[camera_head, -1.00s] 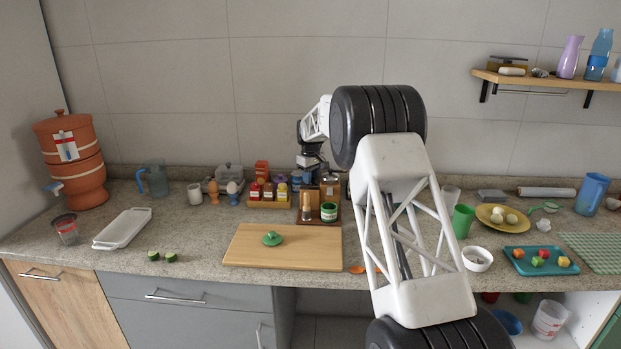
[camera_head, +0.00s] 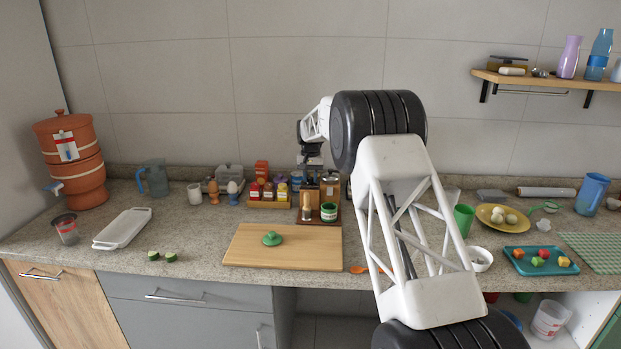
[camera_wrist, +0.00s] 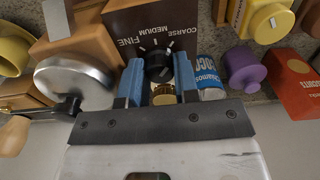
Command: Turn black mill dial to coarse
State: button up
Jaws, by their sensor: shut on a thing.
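The mill's dark brown face (camera_wrist: 125,18) fills the top middle of the wrist view, with the words FINE, MEDIUM and COARSE and small white tick marks around its dial. The round black dial (camera_wrist: 158,68) sits below these words. My gripper (camera_wrist: 159,66) has its two blue fingers on either side of the dial and is shut on it. I cannot tell clearly which mark the dial points to. In the head view my gripper (camera_head: 311,152) is at the back of the counter, among small items, and the dial is hidden there.
A wooden grinder with a silver dome (camera_wrist: 75,82) and black crank stands close left of my fingers. A blue-and-white can (camera_wrist: 209,75), a purple knobbed item (camera_wrist: 243,68) and a red box (camera_wrist: 296,85) crowd the right. A cutting board (camera_head: 285,248) lies in front.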

aim_at(311, 178)
dwell(0.3)
jog(key=o, duration=0.9)
jog(key=shift+r, duration=0.15)
jog(key=shift+r, duration=3.75)
jog(key=shift+r, duration=0.1)
